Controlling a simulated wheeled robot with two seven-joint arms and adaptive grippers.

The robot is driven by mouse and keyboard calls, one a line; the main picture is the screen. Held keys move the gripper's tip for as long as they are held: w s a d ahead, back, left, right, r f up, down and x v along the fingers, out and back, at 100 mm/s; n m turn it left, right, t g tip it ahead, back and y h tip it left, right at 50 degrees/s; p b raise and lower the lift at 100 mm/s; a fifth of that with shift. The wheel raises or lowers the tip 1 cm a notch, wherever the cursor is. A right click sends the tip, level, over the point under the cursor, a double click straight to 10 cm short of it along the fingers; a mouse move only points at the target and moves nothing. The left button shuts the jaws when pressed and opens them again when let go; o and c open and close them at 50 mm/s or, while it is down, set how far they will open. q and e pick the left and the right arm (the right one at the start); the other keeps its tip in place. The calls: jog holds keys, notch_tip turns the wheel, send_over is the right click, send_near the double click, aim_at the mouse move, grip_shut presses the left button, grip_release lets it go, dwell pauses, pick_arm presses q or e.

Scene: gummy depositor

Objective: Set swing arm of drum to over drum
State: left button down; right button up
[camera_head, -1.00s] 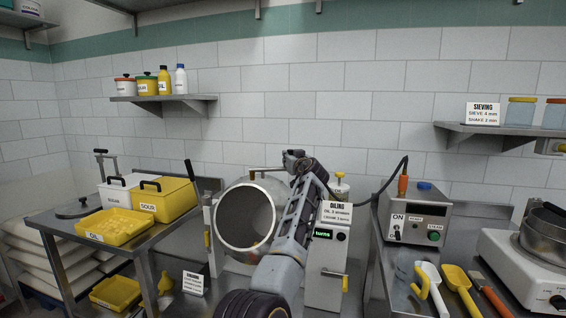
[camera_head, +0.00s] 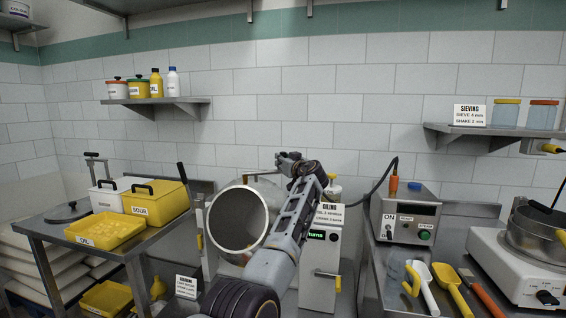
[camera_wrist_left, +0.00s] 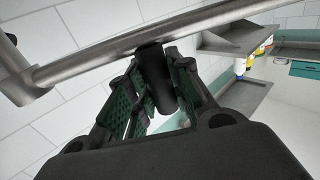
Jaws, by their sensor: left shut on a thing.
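The drum (camera_head: 238,219) is a grey metal cylinder with its open mouth toward me, in the middle of the head view. My left gripper (camera_head: 287,160) is above and right of the drum mouth, near its back. In the left wrist view, the left gripper (camera_wrist_left: 157,95) is shut on a black grip (camera_wrist_left: 154,75) between its green-padded fingers. The grip hangs from a metal bar (camera_wrist_left: 110,48), which looks like the swing arm and runs diagonally across that view. My left forearm hides part of the drum's right side. My right gripper is not in view.
The oiling unit (camera_head: 318,275) with a small lit display stands right of the drum. A table with yellow tubs (camera_head: 160,197) is at the left. A bench with a control box (camera_head: 410,212), scoops and a sieve machine (camera_head: 515,260) is at the right.

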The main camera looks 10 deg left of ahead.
pick_arm(q)
jog(key=shift+d+f, duration=0.1)
jog(key=shift+f, duration=0.1)
jog(key=c, duration=1.3)
grip_release()
jog(key=shift+r, duration=0.15)
jog(key=shift+v, duration=3.75)
